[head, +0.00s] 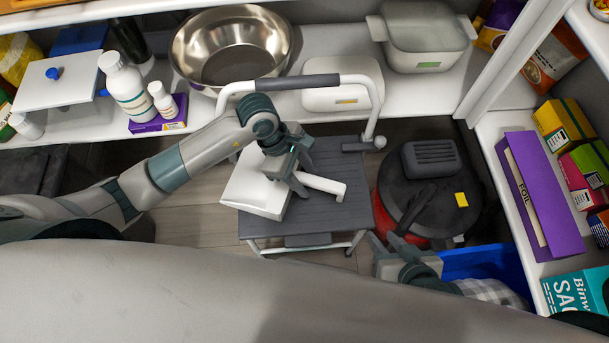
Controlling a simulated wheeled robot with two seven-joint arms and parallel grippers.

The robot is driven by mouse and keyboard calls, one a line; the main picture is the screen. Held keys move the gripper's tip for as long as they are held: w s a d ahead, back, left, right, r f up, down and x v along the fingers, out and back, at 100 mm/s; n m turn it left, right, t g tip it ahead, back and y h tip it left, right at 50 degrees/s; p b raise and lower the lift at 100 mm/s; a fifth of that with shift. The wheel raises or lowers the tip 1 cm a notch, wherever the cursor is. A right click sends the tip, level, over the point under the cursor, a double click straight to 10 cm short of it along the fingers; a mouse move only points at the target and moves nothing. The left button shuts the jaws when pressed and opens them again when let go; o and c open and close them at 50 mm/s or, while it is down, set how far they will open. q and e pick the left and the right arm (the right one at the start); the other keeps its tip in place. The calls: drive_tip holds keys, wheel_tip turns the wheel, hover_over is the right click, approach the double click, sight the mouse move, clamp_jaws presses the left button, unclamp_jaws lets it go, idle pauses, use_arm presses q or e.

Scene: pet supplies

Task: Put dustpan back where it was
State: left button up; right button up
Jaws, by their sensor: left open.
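The white dustpan (256,196) lies on the dark grey top of a small step stool (347,211), its handle (322,185) pointing to the right. My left gripper (293,182) comes in from the left, over the dustpan where its pan and handle join. Its jaws are open around or just above that part; whether they touch it is hidden from this angle. My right gripper (388,250) is low at the right, in front of the red and black vacuum cleaner and beside a blue bin. Its finger gap is not clear.
The stool's handrail (300,82) rises behind my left gripper. The vacuum cleaner (430,190) stands close to its right, with the blue bin (475,262) in front. The back shelf holds a steel bowl (232,48) and tubs; boxes fill the right shelf. Floor shows left of the stool.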

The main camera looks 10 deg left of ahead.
use_arm(q)
drive_tip(key=v, duration=1.2)
drive_tip(key=shift+p, duration=0.45)
use_arm(e)
drive_tip(key=shift+s+d+f, duration=0.1)
drive_tip(key=shift+d+f, duration=0.15)
drive_tip(key=shift+d, duration=0.4)
use_arm(q)
drive_tip(key=shift+w, duration=0.1)
use_arm(e)
drive_tip(key=shift+s+g+h, duration=0.15)
drive_tip(key=shift+g+h, duration=0.15)
